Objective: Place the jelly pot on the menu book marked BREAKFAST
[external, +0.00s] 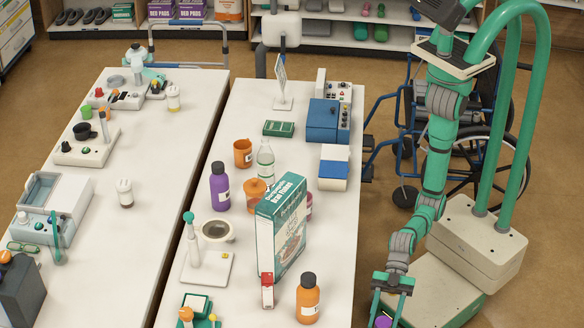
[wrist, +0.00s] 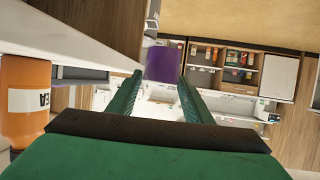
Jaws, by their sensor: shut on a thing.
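My gripper (external: 387,311) is at the bottom of the external view, to the right of the near table and off its edge. It is shut on a purple pot (external: 383,322), which I take to be the jelly pot. In the wrist view the purple pot (wrist: 163,62) sits between the fingertips of my gripper (wrist: 160,84). Its lower part is cut off in the external view. I cannot make out a menu book marked BREAKFAST in either view. A small dark green flat item (external: 278,128) lies on the table, its marking too small to read.
The near table (external: 341,235) is crowded: a tall teal box (external: 281,225), an orange bottle (external: 308,300), a small red-and-white item (external: 267,290), a purple bottle (external: 220,187), and a blue device (external: 327,120). A wheelchair (external: 480,150) stands behind my arm. The table's right strip is fairly clear.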

